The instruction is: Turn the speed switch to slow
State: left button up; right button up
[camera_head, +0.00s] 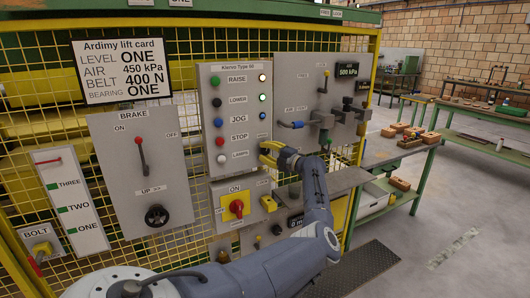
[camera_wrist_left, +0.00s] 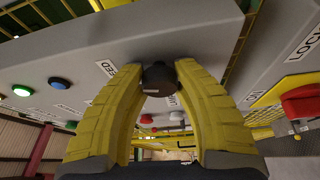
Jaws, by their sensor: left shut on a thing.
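The speed switch is a small black knob (camera_wrist_left: 158,80) on the lower edge of the grey button panel (camera_head: 236,163). In the left wrist view a partly hidden label ending in "EED" is beside it. My left gripper (camera_head: 277,156) is at the panel's lower right corner, with its yellow fingers shut on the knob from both sides. In the left wrist view the fingertips (camera_wrist_left: 159,76) touch the knob. In the head view the gripper hides the knob. Which way the knob points cannot be told. My right gripper is not in view.
Below the panel is a yellow plate with a red rotary switch (camera_head: 236,207) and a yellow padlock (camera_head: 268,203). A brake panel (camera_head: 143,180) stands to the left. An air panel (camera_head: 322,95) with a blue-ended valve handle (camera_head: 296,125) is close to the right, above a grey shelf (camera_head: 350,179).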

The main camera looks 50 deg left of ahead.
pick_arm(q)
jog(key=shift+a+n+h, duration=0.1)
jog(key=shift+n+h, duration=0.5)
jog(key=shift+n, duration=0.8)
grip_shut()
jog(key=shift+s, duration=0.1)
jog(key=o, duration=1.2)
grip_release()
jog(key=shift+o, duration=0.2)
jog(key=w+d+r, duration=0.1)
jog(key=d, duration=1.1)
jog(key=shift+w, duration=0.4)
